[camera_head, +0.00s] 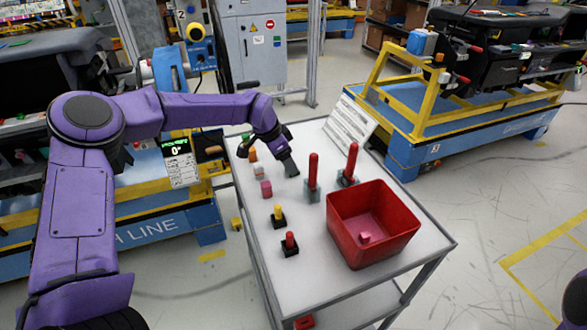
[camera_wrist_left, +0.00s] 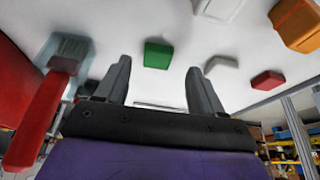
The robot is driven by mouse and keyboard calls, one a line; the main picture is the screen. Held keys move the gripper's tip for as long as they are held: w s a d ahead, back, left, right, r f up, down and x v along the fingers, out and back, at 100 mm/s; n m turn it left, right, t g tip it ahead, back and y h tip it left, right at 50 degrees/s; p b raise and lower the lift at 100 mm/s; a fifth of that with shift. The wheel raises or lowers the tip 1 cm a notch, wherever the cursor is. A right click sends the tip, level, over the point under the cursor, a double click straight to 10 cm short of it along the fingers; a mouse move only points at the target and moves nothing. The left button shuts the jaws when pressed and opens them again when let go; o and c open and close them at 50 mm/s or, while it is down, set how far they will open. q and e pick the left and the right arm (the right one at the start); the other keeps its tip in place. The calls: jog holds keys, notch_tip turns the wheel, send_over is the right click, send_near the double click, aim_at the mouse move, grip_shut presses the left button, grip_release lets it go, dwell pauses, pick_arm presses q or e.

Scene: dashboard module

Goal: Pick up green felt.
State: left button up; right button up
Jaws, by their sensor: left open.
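The green felt (camera_wrist_left: 158,54), a small green block, lies on the white table top in the left wrist view. It shows in the gap between the two fingers of my left gripper (camera_wrist_left: 159,66), which is open and empty. In the head view my left gripper (camera_head: 289,168) is over the table, left of the red-handled tools. A small green patch (camera_head: 246,136) shows at the table's far left edge there; I cannot tell if it is the same felt. My right gripper is not in view.
The cart top (camera_head: 318,247) holds a red bin (camera_head: 372,225) and two red-handled tools (camera_head: 313,175). Along its left side are orange (camera_head: 252,155), white (camera_head: 258,170) and pink (camera_head: 266,188) blocks, and yellow (camera_head: 278,214) and red (camera_head: 290,242) pieces on black bases.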

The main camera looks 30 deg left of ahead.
pick_arm(q)
jog(key=shift+d+f, duration=0.2)
jog(key=shift+f, duration=0.25)
jog(key=shift+d+f, duration=0.2)
jog(key=shift+f, duration=0.25)
jog(key=shift+w+f, duration=0.25)
jog(key=shift+f, duration=0.2)
jog(key=shift+r, duration=0.1)
jog(key=c, duration=1.1)
